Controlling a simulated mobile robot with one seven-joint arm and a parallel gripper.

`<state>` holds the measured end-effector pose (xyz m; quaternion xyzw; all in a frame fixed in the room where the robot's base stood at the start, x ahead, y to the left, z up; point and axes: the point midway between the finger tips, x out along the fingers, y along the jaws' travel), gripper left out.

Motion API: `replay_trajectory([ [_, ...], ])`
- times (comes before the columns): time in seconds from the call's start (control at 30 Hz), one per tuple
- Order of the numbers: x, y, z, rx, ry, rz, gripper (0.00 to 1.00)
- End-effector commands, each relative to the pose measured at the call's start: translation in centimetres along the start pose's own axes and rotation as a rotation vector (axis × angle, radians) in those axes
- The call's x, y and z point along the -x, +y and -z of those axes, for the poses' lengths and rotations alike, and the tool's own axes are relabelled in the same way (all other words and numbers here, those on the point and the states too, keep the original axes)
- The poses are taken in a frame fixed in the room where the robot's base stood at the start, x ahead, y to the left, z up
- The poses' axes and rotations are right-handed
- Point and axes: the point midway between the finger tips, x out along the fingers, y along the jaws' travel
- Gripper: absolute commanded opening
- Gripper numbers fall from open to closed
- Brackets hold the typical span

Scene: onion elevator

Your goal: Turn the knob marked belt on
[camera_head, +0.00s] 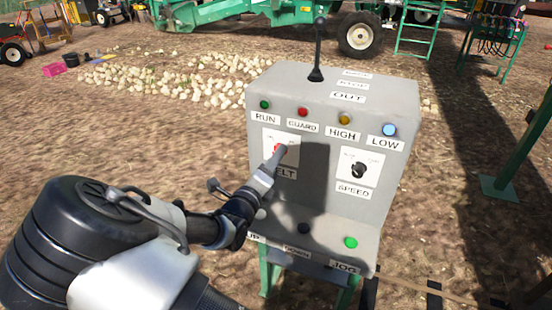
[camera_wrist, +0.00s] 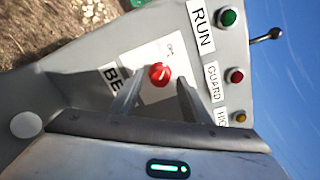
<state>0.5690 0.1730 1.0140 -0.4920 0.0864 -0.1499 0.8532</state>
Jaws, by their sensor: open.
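The belt knob is red (camera_wrist: 160,74) and sits on a white plate on the control box, beside a label partly hidden that reads "BE" in the wrist view. In the head view the knob (camera_head: 280,149) shows just past my gripper's tip. My gripper (camera_wrist: 157,98) is open, with one finger on each side of the knob in the picture. Whether the fingers touch the knob I cannot tell. In the head view my gripper (camera_head: 272,164) reaches the front of the box from the lower left.
The grey control box (camera_head: 318,205) also has a black speed knob (camera_head: 358,171), a lever (camera_head: 317,50) on top, and coloured lamps marked RUN, GUARD, HIGH and LOW. A green button (camera_head: 350,242) is on the lower ledge. Pale onions (camera_head: 150,80) lie on the ground behind.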

Motion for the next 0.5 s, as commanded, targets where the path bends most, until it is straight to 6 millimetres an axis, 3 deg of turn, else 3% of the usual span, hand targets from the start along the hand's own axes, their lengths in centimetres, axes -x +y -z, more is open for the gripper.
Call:
replay_trajectory([
  [0.17, -1.4, 0.0, 0.0, 0.0, 0.001, 0.001, 0.43],
  [0.47, -1.5, 0.0, 0.0, 0.001, 0.0, 0.0, 0.43],
  [0.5, -1.5, 0.0, 0.0, 0.001, 0.0, 0.0, 0.36],
])
